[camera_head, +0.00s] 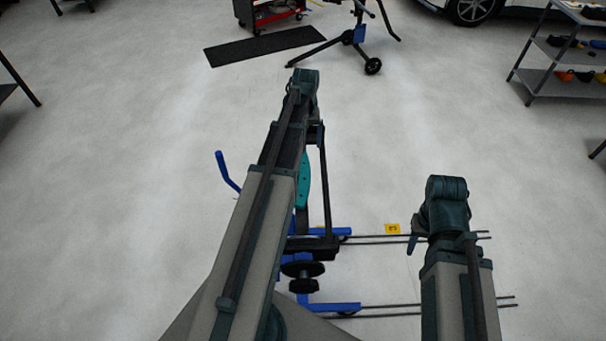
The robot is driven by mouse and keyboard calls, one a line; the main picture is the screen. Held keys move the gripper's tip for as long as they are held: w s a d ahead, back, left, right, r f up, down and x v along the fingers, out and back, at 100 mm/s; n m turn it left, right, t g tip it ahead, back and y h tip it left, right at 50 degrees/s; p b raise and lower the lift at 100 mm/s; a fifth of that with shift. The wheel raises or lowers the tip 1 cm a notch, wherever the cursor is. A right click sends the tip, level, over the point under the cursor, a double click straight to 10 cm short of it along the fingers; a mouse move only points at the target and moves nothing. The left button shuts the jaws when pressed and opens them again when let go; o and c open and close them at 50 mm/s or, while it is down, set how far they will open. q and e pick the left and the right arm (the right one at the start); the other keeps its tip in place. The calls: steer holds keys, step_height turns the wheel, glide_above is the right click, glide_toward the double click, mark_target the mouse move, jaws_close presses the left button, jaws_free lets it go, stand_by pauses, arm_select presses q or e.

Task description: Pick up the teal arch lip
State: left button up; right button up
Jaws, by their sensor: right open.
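A teal curved piece (304,183), which looks like the teal arch lip, shows just right of my left arm in the head view. It stands among the dark and blue parts of a wheeled stand, and my left arm hides much of it. My right arm is folded at the right. A small dark blue tip beside it, most likely my right gripper (413,244), is open and apart from the teal piece. My right arm hides most of it. My left gripper does not show.
The stand has blue feet (335,308), a blue handle (228,171) and thin rods reaching right. A yellow tag (392,228) lies near the rods. A black mat (264,47), a wheeled tripod (354,42) and a shelf (560,83) stand farther off. The floor between is clear.

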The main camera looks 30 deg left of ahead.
arm_select(q)
steer(key=b, duration=0.7)
glide_above(304, 171)
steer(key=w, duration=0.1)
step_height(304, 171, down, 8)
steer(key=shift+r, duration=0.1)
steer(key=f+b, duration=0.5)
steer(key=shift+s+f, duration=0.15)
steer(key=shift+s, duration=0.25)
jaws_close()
